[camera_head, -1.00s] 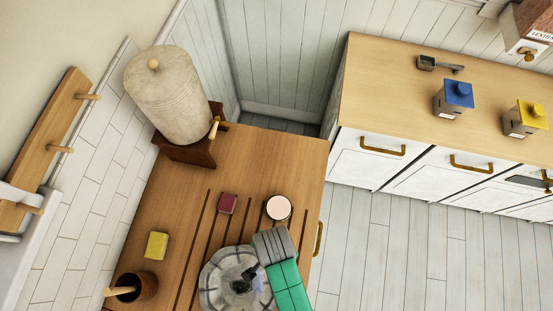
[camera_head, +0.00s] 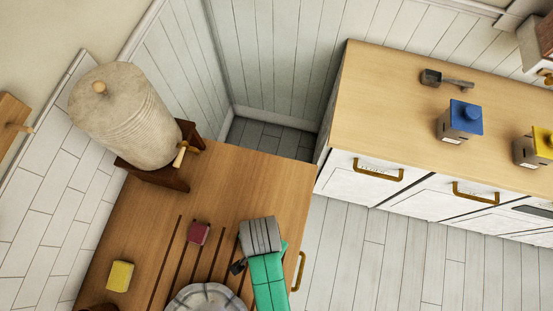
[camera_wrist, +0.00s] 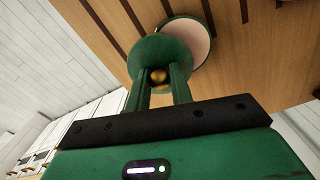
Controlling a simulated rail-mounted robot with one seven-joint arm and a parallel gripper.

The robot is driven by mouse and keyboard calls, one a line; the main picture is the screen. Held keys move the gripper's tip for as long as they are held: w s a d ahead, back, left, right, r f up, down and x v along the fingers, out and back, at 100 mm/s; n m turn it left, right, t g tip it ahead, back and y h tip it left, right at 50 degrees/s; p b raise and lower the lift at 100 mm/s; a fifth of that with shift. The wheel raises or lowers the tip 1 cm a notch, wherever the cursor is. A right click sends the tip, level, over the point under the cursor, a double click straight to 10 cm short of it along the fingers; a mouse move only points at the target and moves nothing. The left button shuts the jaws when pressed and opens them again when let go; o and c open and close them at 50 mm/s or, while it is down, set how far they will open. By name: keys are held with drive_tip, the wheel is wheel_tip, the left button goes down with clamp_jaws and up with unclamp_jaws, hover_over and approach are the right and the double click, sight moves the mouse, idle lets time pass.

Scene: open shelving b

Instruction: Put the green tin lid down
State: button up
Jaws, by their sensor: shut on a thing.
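The green tin lid (camera_wrist: 150,48) shows in the wrist view, with a brass knob (camera_wrist: 158,75) on it. My gripper (camera_wrist: 160,78) is shut on the knob. Behind the lid is a round, green-rimmed tin (camera_wrist: 197,42) with a pale pink face, on the wooden counter (camera_head: 240,180). The lid overlaps part of the tin in this view; I cannot tell whether they touch. In the head view my green and grey arm end covers the tin and lid.
A red block (camera_head: 199,232), a yellow block (camera_head: 120,276) and a grey round dish (camera_head: 203,299) are on the grooved counter. A large stoneware crock (camera_head: 125,115) stands at the back. A second counter (camera_head: 390,90) on the right holds a scoop (camera_head: 446,79) and a blue-topped tin (camera_head: 461,118).

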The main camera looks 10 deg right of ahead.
hover_over(262, 194)
drive_tip(key=shift+w+f, duration=0.1)
drive_tip(key=shift+f, duration=0.6)
drive_tip(key=shift+f+b, duration=0.3)
drive_tip(key=shift+f, duration=1.45)
drive_tip(key=shift+f, duration=0.1)
drive_tip(key=o, duration=0.9)
drive_tip(key=shift+o, duration=0.2)
wheel_tip(262, 194, up, 12)
drive_tip(key=shift+p, duration=0.4)
